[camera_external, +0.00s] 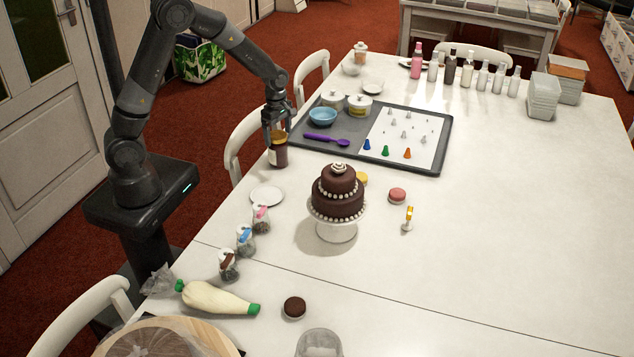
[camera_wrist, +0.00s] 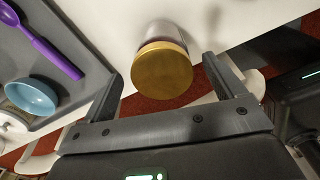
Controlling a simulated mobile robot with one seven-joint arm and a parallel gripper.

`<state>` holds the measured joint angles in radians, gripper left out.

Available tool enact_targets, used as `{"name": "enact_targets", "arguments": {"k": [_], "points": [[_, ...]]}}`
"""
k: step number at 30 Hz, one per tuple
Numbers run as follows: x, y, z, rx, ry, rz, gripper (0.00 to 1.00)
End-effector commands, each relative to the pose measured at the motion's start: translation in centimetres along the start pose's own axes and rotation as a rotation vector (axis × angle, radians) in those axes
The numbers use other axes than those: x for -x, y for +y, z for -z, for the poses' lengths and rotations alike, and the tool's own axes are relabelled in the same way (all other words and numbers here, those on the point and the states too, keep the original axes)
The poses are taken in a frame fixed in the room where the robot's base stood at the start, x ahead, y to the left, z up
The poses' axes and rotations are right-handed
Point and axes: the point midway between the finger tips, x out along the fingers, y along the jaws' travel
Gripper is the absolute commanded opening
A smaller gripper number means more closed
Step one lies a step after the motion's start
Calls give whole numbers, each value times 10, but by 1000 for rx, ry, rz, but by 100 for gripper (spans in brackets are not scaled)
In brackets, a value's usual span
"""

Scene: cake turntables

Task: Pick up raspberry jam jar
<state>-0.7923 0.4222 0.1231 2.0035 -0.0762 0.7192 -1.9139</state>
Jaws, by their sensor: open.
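The raspberry jam jar (camera_external: 279,157) is a dark jar with a gold-brown lid, upright near the table's left edge, beside the grey tray. In the wrist view its gold lid (camera_wrist: 162,70) lies between my two fingers, with a gap on each side. The jar's body is mostly hidden below the lid there. My gripper (camera_external: 275,127) is open and empty, pointing down over the jar in the external view. I cannot tell whether the fingertips reach below the lid's rim.
The grey tray (camera_external: 347,168) close to the right of the jar holds a purple spoon (camera_external: 327,140), a blue bowl (camera_external: 323,116) and piping tips. A white plate (camera_external: 267,196) and a chocolate cake (camera_external: 338,198) on a stand are nearer the camera. The table's right side is largely clear.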

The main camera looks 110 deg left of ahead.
Motion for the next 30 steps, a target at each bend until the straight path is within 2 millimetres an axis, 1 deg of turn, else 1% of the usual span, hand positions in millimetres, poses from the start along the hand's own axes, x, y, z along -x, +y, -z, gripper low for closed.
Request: {"name": "enact_targets", "arguments": {"k": [6, 9, 12, 19, 30], "points": [[-32, -2, 5, 1, 1, 5, 88], [-44, -2, 4, 0, 1, 3, 88], [-50, -2, 4, -1, 0, 3, 88], [-50, -2, 3, -1, 0, 1, 87], [-50, -2, 3, -1, 0, 1, 57]]}}
